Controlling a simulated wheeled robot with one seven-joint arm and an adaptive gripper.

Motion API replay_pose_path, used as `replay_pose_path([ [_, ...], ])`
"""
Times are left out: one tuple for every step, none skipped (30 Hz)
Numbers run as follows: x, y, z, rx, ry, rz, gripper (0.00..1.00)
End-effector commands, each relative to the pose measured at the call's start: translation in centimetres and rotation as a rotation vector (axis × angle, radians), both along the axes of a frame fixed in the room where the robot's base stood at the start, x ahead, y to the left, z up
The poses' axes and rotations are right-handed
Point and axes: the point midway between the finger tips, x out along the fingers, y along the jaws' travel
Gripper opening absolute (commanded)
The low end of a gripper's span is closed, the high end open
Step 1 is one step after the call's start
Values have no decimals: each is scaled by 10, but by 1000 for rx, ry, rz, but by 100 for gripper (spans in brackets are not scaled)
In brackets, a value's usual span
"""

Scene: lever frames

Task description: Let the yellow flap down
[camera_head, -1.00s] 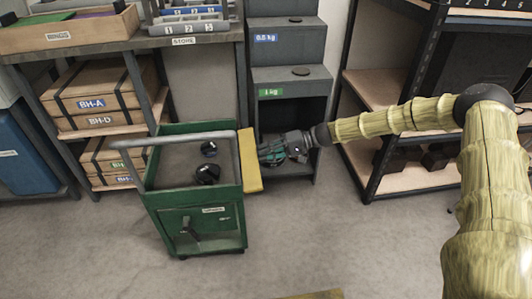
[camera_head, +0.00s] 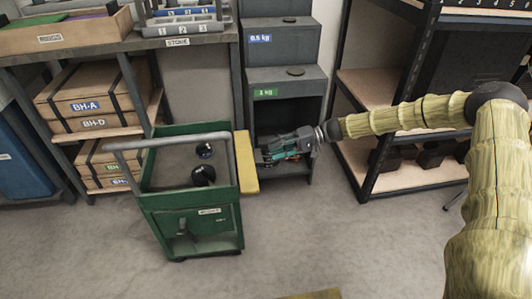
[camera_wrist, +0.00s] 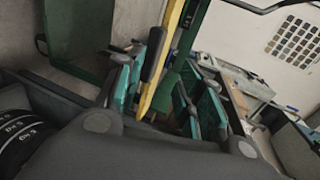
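The yellow flap (camera_head: 245,162) is a narrow board along the right side of the green cart (camera_head: 200,222), close to the height of its top rim. Its exact tilt is hard to tell. In the wrist view the flap (camera_wrist: 171,42) runs down between my fingers, with a dark bar (camera_wrist: 156,53) on or beside it. My gripper (camera_head: 268,152) is just right of the flap in the head view. In the wrist view my gripper's two fingers (camera_wrist: 162,100) are spread apart, with nothing visibly clamped. Whether a finger touches the flap cannot be told.
Two dark round objects (camera_head: 203,175) lie in the cart's tray. A grey stepped stand (camera_head: 288,100) with weight labels stands behind my gripper. A black-framed shelf (camera_head: 372,150) is at the right, a shelf with boxes (camera_head: 95,105) at the left.

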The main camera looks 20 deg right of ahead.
Motion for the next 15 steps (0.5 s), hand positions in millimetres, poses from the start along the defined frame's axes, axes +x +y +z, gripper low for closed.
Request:
replay_pose_path([
  [-1, -10, 3, -1, -1, -4, 38],
  [-2, -15, 4, 0, -1, -3, 38],
  [-3, -21, 6, 0, -1, -2, 38],
  [-4, -26, 7, 0, -1, -2, 38],
  [-4, -30, 8, 0, -1, -2, 38],
  [-5, -36, 10, 0, -1, -1, 38],
  [-6, -39, 11, 0, -1, -1, 38],
  [-6, -43, 11, -1, -1, -1, 38],
  [-7, -47, 12, -1, 0, -1, 38],
  [-7, -49, 13, -1, 0, 0, 38],
  [-8, -51, 13, -1, 1, 0, 38],
  [-8, -53, 14, -1, 1, 1, 38],
  [-9, -55, 14, 0, 1, 1, 38],
  [-9, -56, 15, 0, 1, 1, 38],
  [-9, -57, 15, 0, 1, 1, 38],
])
